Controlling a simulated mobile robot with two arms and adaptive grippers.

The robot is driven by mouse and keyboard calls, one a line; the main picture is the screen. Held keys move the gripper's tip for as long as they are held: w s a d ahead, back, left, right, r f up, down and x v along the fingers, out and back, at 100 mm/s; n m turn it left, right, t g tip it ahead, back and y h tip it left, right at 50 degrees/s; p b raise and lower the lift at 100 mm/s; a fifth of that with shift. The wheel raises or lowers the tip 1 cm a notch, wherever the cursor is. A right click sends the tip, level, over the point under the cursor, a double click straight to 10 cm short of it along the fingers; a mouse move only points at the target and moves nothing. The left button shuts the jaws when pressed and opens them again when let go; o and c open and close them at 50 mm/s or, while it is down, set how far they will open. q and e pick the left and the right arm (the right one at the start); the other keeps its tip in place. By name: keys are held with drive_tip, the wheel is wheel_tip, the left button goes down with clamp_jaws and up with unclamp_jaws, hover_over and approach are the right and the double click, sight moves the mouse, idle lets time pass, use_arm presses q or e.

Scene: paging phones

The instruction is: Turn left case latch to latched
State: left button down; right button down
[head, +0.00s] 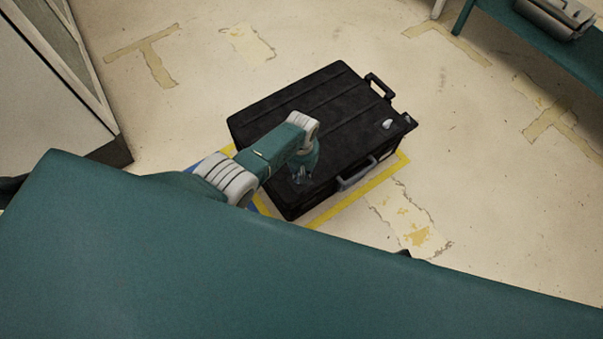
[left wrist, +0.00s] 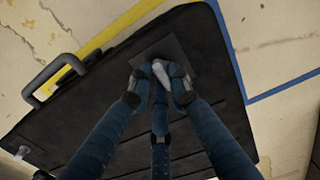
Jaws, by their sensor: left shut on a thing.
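The black case (head: 335,105) lies flat on the floor. My left gripper (head: 301,177) reaches down onto its near left part. In the left wrist view the gripper (left wrist: 160,80) is shut on a small pale grey latch (left wrist: 159,70) on a dark square plate, with fingers on both sides of it. This is the left case latch; the fingers hide part of it. A second pale latch (head: 388,124) sits near the right end of the case, away from the gripper. My right gripper is in neither view.
The case stands within a yellow floor marking (head: 350,202) with some blue at its left. A grey handle (head: 357,174) sticks out from the near side. A green bench (head: 530,38) is at top right, a pale cabinet (head: 45,90) at left. The floor right of the case is clear.

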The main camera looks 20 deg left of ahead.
use_arm(q)
drive_tip(key=shift+w, duration=0.1)
idle(0.4)
drive_tip(key=c, duration=1.6)
unclamp_jaws()
wheel_tip(320, 180, up, 12)
drive_tip(key=shift+r, duration=0.1)
